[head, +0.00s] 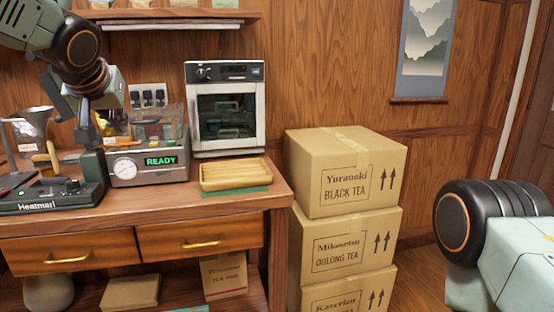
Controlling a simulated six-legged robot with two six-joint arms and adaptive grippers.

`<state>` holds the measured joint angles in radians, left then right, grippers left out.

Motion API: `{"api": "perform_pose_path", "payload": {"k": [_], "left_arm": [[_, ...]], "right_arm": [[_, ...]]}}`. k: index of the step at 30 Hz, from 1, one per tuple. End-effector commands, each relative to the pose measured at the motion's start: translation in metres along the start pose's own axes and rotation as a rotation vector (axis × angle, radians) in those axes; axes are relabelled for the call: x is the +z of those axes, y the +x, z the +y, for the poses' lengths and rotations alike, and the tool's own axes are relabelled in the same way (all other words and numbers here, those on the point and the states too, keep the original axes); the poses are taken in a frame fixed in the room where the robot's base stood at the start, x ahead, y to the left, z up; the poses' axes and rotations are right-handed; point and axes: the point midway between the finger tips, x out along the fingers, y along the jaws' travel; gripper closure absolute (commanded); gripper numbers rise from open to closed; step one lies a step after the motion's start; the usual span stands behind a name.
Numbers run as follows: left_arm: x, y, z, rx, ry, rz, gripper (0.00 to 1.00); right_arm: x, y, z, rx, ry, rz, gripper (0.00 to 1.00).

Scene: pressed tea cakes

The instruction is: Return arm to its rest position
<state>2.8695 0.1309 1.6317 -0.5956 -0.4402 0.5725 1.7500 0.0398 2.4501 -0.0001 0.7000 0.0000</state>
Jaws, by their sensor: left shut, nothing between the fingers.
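My left arm comes in from the upper left. My left gripper (84,118) points down over the left part of the wooden workbench (222,207), just above or in front of the grey-green Heatmast device (55,197). It is shut and I see nothing held in it. Its fingertips are small and dark, and I cannot tell whether they touch the device. Part of my right arm shows at the lower right edge, but its gripper is out of view.
A grey machine with a green READY display (150,172) stands beside the Heatmast device. A wooden tray (236,183) sits on a green mat in front of a white oven (224,140). Stacked tea cartons (352,198) stand right of the bench. A shelf (165,14) hangs above.

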Motion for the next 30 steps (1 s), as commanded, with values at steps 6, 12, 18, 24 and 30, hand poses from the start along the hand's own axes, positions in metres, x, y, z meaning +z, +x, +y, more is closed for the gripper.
{"api": "perform_pose_path", "payload": {"k": [6,12,18,24,30], "left_arm": [[-0.011,0.003,0.018,0.077,0.054,0.081,1.00],[-0.002,0.008,0.037,0.152,0.087,0.131,1.00],[0.056,0.043,0.063,0.234,0.119,0.123,1.00],[0.157,0.090,0.077,0.276,0.129,0.042,1.00],[0.265,0.119,0.073,0.270,0.129,-0.071,1.00]], "right_arm": [[0.000,0.000,0.000,0.000,0.000,0.000,0.60],[0.000,0.000,0.000,0.000,0.000,0.000,0.60],[0.000,0.000,0.000,0.000,0.000,0.000,0.60],[0.000,0.000,0.000,0.000,0.000,0.000,0.60],[0.000,0.000,0.000,0.000,0.000,0.000,0.60]]}}
